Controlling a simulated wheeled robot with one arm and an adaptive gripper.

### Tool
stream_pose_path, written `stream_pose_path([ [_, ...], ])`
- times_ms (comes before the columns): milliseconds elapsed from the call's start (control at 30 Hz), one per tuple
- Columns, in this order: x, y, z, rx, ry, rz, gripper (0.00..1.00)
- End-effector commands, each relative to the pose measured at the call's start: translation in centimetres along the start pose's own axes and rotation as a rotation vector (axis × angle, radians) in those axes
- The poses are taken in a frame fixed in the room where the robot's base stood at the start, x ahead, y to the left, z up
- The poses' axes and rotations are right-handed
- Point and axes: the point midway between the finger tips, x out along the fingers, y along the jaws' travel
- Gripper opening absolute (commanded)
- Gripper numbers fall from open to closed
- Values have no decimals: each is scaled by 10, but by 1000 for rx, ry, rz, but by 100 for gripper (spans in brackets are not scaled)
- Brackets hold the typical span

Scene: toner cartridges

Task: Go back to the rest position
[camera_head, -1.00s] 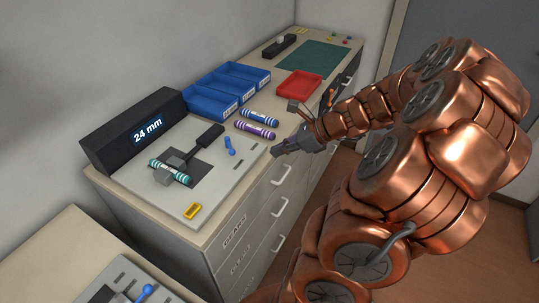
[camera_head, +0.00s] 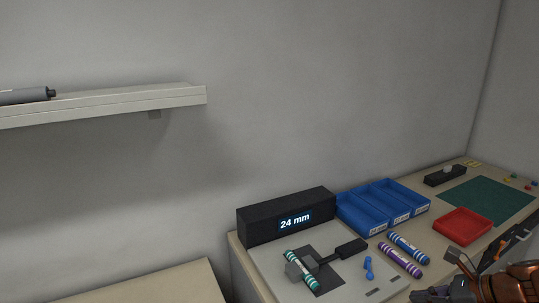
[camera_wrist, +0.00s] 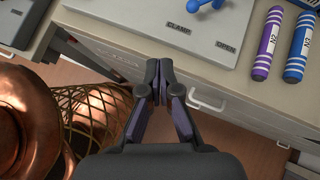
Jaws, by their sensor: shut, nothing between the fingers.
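My gripper (camera_wrist: 158,72) is shut and empty in the wrist view, its fingertips together in front of the counter's drawer side, near the plate's front edge. In the head view, part of my gripper (camera_head: 432,295) shows at the bottom right edge, mostly cut off. A teal striped cartridge (camera_head: 302,270) lies on the measuring plate (camera_head: 375,287), across the dark square beside the grey clamp block. A purple cartridge (camera_head: 399,259) and a blue cartridge (camera_head: 408,247) lie side by side to the right. Both also show at the wrist view's upper right.
A black display box (camera_head: 285,216) reads 24 mm. Blue bins (camera_head: 366,218), a red tray (camera_head: 464,226) and a green mat (camera_head: 487,200) stand along the counter. A wall shelf (camera_head: 150,98) is at upper left. A drawer handle (camera_wrist: 207,101) sticks out near my gripper.

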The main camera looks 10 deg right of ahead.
Motion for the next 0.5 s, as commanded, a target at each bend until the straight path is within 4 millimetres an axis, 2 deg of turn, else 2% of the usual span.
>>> stream_pose_path([
  [100,19,30,24,-188,48,97,0],
  [233,37,72,43,-423,102,223,0],
  [500,52,153,61,-902,184,480,0],
])
